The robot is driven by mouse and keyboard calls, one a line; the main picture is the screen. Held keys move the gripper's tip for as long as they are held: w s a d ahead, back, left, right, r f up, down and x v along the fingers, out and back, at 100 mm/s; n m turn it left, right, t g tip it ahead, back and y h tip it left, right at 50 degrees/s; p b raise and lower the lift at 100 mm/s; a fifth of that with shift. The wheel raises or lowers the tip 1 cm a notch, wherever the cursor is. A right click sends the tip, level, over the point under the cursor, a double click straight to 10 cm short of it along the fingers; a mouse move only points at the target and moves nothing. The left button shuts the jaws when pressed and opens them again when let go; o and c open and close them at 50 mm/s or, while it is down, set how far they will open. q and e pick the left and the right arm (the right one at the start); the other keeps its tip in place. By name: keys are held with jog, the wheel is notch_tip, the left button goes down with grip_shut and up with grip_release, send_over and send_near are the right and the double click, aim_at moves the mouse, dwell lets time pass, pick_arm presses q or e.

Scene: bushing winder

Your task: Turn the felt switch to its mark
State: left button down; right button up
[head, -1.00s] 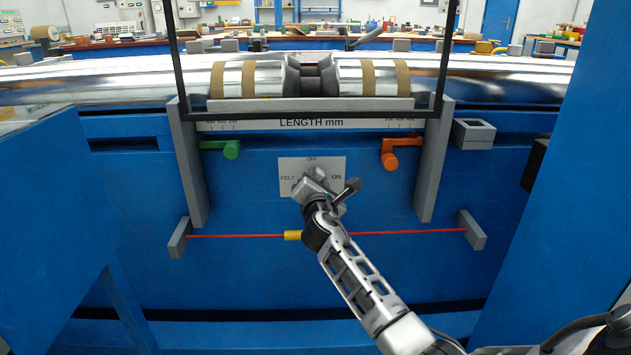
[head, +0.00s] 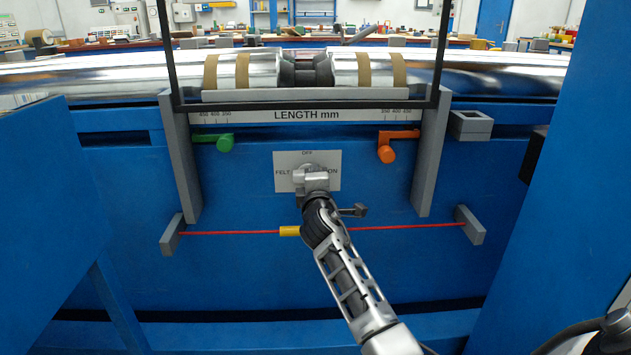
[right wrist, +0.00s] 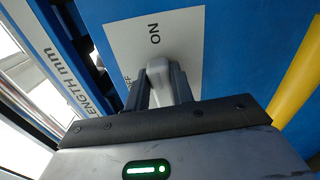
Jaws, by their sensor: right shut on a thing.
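The felt switch sits on a pale plate (head: 283,183) on the blue machine front, lettered FELT, OFF and ON. My right gripper (head: 309,172) is at the plate and covers most of the switch in the head view. In the right wrist view its two dark fingers (right wrist: 165,88) are shut on the grey knob of the felt switch (right wrist: 159,70). ON shows beyond the knob there, and OFF is partly covered by a finger. My left gripper is not in view.
A red cord (head: 400,228) with a yellow piece (head: 289,231) runs below the plate. Green (head: 225,143) and orange (head: 387,154) handles stand above it on either side. Grey uprights (head: 431,160) flank the area, with a metal roller (head: 130,85) above.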

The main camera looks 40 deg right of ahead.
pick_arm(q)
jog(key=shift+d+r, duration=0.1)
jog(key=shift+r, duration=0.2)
pick_arm(e)
jog(key=shift+f+m, duration=0.15)
jog(key=shift+m, duration=0.35)
jog(key=o, duration=1)
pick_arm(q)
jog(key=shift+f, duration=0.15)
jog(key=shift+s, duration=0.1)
pick_arm(e)
jog(key=shift+a, duration=0.1)
